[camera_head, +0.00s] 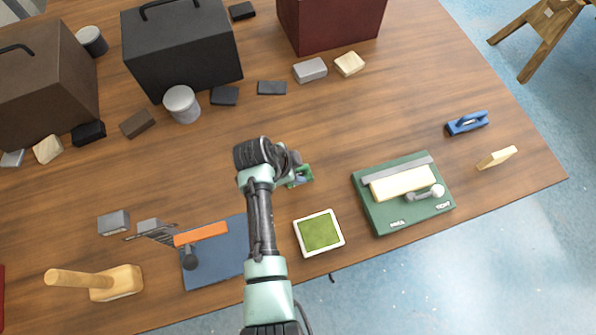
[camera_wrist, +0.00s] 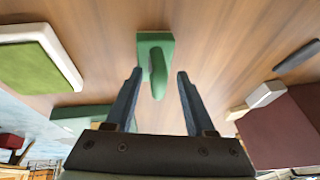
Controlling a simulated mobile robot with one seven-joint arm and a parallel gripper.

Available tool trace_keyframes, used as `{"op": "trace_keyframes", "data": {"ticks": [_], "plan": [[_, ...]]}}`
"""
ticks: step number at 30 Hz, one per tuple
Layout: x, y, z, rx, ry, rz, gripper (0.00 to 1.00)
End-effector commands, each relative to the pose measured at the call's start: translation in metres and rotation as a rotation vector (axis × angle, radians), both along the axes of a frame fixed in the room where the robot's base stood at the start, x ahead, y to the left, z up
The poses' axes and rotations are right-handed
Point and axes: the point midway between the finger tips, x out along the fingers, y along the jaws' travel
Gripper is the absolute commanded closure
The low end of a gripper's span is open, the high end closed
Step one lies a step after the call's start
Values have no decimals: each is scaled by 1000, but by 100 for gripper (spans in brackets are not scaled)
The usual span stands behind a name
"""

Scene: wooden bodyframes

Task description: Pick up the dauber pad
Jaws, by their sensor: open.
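A green pad with a raised rounded handle, which looks like the dauber pad (camera_head: 304,174), lies on the table just beyond the end of my arm. In the wrist view the same green pad (camera_wrist: 155,43) is straight ahead, its handle pointing back toward me. My gripper (camera_wrist: 159,74) is open, with one finger on each side of the handle in the picture. I cannot tell how far the fingertips are above it, and nothing is held. In the head view my gripper is mostly hidden behind my wrist.
A white-framed green pad (camera_head: 320,233) lies close by on the near side. A green board (camera_head: 380,218) with a cream block and a white-knobbed tool is to the right. A blue mat (camera_head: 222,267) is left of my arm. Toolboxes (camera_head: 180,50) stand at the back.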

Motion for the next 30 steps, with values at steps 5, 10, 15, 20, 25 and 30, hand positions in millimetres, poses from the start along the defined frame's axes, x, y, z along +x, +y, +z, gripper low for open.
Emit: {"op": "trace_keyframes", "data": {"ticks": [5,10,15,20,25,30], "plan": [[0,0,0,0,0,-1,45],[0,0,0,0,0,-1,72],[0,0,0,0,0,-1,100],[0,0,0,0,1,-1,100],[0,0,0,-1,-1,-1,100],[1,0,4,0,-2,-2,100]]}}
